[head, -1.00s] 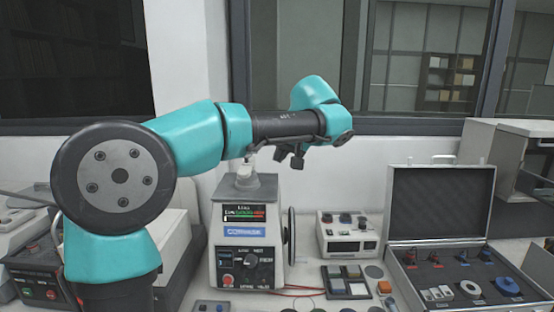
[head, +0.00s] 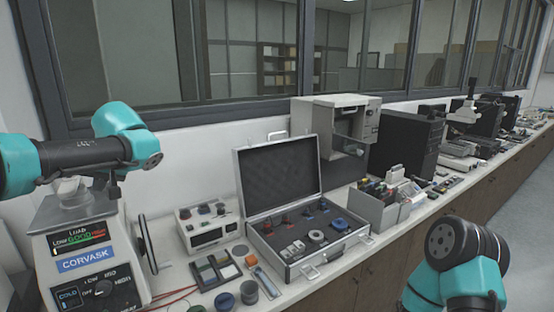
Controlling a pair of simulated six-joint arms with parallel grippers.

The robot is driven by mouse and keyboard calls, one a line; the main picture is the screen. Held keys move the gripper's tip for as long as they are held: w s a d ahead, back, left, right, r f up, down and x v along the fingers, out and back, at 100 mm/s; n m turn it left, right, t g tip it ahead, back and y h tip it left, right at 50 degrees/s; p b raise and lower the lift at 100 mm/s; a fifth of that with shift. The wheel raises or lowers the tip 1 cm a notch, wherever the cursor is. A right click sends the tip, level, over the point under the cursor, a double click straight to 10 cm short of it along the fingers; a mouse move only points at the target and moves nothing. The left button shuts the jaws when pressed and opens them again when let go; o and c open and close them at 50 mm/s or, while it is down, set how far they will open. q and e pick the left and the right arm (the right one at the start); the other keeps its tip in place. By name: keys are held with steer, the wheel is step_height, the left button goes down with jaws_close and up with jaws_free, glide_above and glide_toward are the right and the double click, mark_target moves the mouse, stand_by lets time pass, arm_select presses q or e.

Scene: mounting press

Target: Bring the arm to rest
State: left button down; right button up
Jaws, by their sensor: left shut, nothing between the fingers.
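My left arm comes in from the left edge with its wrist over the mounting press (head: 88,265). My left gripper (head: 113,190) is small and dark below the wrist, partly in front of the press top. It is shut with nothing in it. The press is a white unit with a load display (head: 80,238) marked low, good and high, a blue CORVASK label, and a dial (head: 103,288) on its lower panel. A dark lever (head: 148,243) stands at its right side. My right arm shows at the lower right; its gripper is out of view.
A white box with knobs (head: 208,229), a tray of square pieces (head: 214,270) and small round pots (head: 249,292) are right of the press. An open case (head: 284,262) holds small parts. Further right are a grey bin (head: 376,212) and bench instruments.

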arm_select(q)
steer(key=shift+s+a+f, duration=0.15)
steer(key=shift+a+f, duration=0.1)
steer(key=shift+a, duration=0.55)
steer(key=shift+s+a+f, duration=0.2)
steer(key=shift+a+f, duration=0.05)
steer(key=shift+a, duration=0.55)
steer(key=shift+s+a+f, duration=0.15)
steer(key=shift+a+f, duration=0.1)
steer(key=shift+a, duration=0.55)
